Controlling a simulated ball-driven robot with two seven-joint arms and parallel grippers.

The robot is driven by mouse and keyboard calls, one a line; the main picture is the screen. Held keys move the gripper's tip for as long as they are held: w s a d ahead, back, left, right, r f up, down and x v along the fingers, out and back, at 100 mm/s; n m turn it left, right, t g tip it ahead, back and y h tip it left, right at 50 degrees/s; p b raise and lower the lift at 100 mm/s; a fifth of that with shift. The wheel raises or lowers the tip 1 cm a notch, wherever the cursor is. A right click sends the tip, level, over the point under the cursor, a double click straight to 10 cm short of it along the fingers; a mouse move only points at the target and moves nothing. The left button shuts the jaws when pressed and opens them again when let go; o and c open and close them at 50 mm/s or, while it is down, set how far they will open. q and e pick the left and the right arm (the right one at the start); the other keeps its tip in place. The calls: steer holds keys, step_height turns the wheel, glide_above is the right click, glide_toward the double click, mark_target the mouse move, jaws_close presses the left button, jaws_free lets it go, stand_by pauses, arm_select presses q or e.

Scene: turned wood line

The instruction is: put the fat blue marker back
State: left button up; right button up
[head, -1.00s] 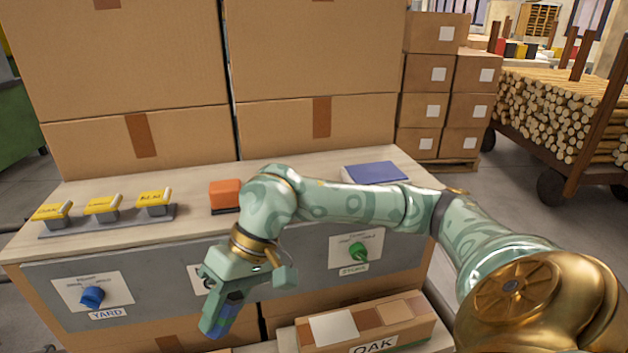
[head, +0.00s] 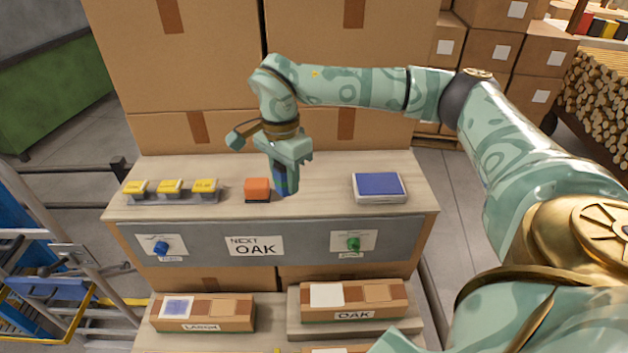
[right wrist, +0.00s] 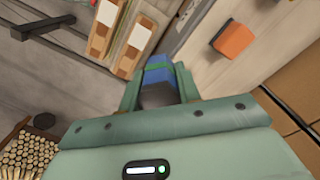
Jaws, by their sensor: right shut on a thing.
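My right gripper (head: 287,172) is shut on the fat blue marker (head: 281,184), which points downward beside the orange block (head: 257,187), on its right. I cannot tell whether the marker's lower end touches the bench top. In the right wrist view the marker (right wrist: 158,74) shows blue with a green band and a dark near end, between the fingers of the gripper (right wrist: 157,88). The orange block (right wrist: 234,40) also shows there, apart from the gripper. My left gripper is not in view.
On the bench top (head: 325,190) stand a rack of yellow-topped stamps (head: 170,190) at left and a blue-topped pad (head: 379,187) at right. The front panel (head: 310,245) has a blue knob (head: 162,247) and a green knob (head: 353,243). Large cartons (head: 190,60) stand behind.

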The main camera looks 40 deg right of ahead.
steer(key=w+d+f+b, duration=0.1)
steer(key=w+d+f, duration=0.1)
steer(key=d+f, duration=0.1)
steer(key=w+d+f, duration=0.2)
steer(key=d+f, duration=0.1)
steer(key=d, duration=0.1)
steer(key=w+d+f+b, duration=0.1)
steer(key=d+f, duration=0.2)
steer(key=d, duration=0.1)
steer(key=shift+w+d+f+b, duration=0.15)
steer(key=shift+w+d+b, duration=0.15)
steer(key=shift+w, duration=0.1)
steer(key=shift+d+f+b, duration=0.15)
steer(key=shift+f+b, duration=0.1)
steer(key=shift+f, duration=0.7)
steer(key=shift+d+f+b, duration=0.15)
steer(key=shift+f+b, duration=0.05)
steer(key=shift+f, duration=0.7)
steer(key=shift+f, duration=0.1)
steer(key=o, duration=1)
steer(key=shift+w, duration=0.1)
step_height(320, 180, up, 12)
steer(key=p, duration=0.2)
steer(key=shift+p, duration=0.3)
